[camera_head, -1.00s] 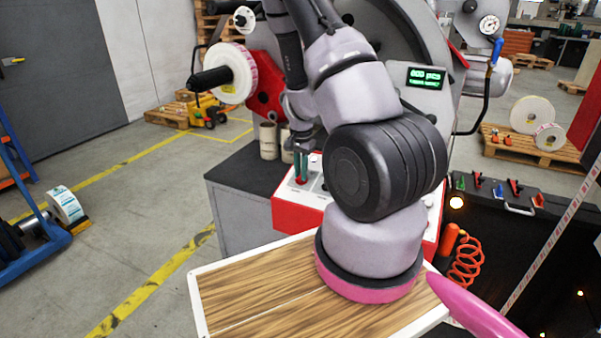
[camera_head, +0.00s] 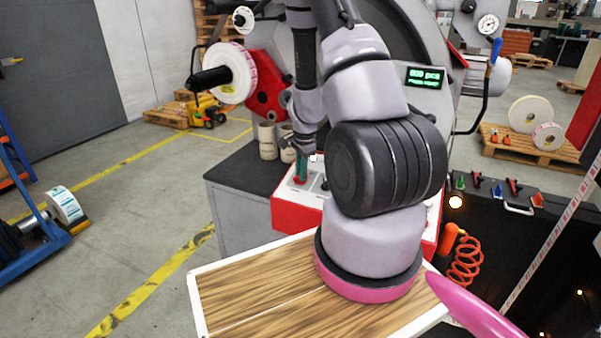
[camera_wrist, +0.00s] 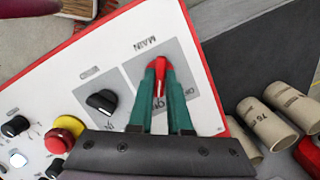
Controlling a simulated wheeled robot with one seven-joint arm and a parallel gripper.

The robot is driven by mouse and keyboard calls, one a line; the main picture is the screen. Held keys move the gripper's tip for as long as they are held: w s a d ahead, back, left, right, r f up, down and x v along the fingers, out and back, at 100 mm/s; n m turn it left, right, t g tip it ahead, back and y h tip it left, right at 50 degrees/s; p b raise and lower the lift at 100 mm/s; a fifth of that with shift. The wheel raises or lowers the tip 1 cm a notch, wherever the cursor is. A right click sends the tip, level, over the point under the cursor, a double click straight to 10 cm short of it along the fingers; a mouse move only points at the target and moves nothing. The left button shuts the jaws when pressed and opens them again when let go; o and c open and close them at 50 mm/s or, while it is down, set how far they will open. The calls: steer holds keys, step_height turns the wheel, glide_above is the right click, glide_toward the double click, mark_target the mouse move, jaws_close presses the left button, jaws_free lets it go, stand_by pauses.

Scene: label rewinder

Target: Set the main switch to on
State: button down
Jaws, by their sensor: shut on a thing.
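The main switch (camera_wrist: 160,66) is a red knob on a grey plate marked MAIN, upside down in the wrist view. My gripper (camera_wrist: 161,74) has green fingers, and their tips are closed on the knob from both sides. Part of an ON/OFF lettering shows between and beside the fingers.
In the wrist view a black selector knob (camera_wrist: 102,101) and a red push button with a yellow collar (camera_wrist: 60,140) sit beside the switch. Cardboard cores (camera_wrist: 268,124) stand close on the other side. A wooden-topped table (camera_head: 260,290) lies in front of the panel.

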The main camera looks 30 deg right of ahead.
steer(key=c, duration=0.9)
jaws_free()
steer(key=shift+o, duration=0.2)
steer(key=shift+r, duration=0.15)
step_height(320, 180, up, 7)
steer(key=s, duration=0.1)
steer(key=shift+d+r, duration=0.1)
